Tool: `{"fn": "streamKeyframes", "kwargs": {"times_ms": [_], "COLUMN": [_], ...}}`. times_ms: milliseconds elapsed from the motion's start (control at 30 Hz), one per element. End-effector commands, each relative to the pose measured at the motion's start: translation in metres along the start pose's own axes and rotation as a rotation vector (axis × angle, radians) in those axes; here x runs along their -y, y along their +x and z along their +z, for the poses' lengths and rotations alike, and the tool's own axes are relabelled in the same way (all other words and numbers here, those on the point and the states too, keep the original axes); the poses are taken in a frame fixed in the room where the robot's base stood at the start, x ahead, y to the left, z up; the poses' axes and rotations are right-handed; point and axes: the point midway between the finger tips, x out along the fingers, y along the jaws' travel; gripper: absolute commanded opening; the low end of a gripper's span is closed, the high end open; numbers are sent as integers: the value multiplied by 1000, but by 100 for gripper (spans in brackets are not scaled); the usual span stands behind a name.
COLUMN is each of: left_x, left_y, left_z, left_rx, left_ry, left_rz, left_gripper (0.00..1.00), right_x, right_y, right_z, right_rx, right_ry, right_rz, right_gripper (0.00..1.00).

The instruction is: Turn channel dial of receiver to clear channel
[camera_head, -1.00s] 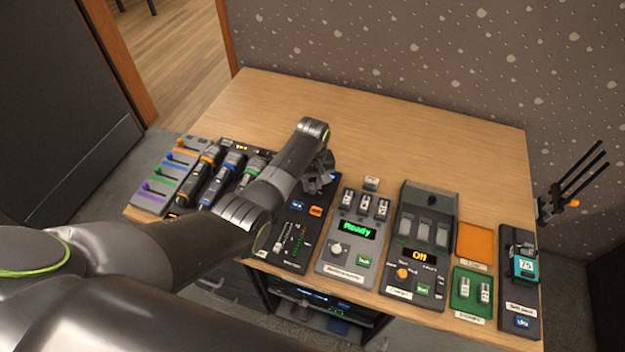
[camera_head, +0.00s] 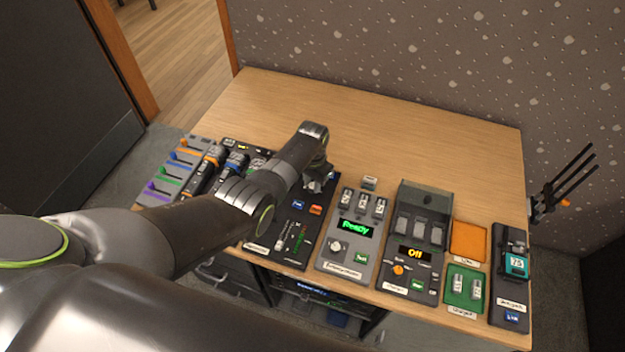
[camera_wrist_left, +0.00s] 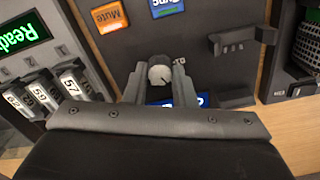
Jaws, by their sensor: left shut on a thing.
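The receiver is a dark panel (camera_head: 293,246) near the middle of the table, with a blue button (camera_head: 298,204) and an orange button (camera_head: 316,210). In the left wrist view its channel dial is a small pale grey knob (camera_wrist_left: 160,72) with a dark pointer mark. My left gripper (camera_head: 318,182) is over the far end of the receiver. In the left wrist view the fingers (camera_wrist_left: 160,82) are shut on the dial, one on each side. A blue label or display behind them is partly hidden. My right gripper is not in view.
Black prongs (camera_head: 565,188) jut at the right. The table's back is clear.

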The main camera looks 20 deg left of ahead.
Motion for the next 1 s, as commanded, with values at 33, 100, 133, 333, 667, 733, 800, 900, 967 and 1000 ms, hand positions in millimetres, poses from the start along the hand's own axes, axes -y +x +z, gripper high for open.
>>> {"fn": "streamKeyframes", "kwargs": {"times_ms": [33,100,133,333,667,733,800,900,967,1000], "left_x": [0,0,0,0,0,0,0,0,0,0], "left_y": [-2,-2,-2,-2,-1,-1,-1,-1,-1,-1], "left_z": [-1,-1,-1,-1,-1,-1,-1,-1,-1,-1], "left_rx": [-2,-2,-2,-3,-3,-3,-3,-3,-3,-3], "left_ry": [45,111,140,330,634,691,743,810,844,863], "left_rz": [-1,-1,0,-1,-1,-1,-1,-1,-1,-1], "left_gripper": [1,1,1,1,1,1,1,1,1,1], "right_x": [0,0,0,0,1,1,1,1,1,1], "right_y": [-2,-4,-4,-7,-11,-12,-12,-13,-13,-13], "right_z": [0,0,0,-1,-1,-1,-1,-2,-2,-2], "right_rx": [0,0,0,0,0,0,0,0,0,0], "right_ry": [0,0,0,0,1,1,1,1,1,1], "right_rz": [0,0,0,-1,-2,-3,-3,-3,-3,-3], "right_gripper": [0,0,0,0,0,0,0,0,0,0]}}
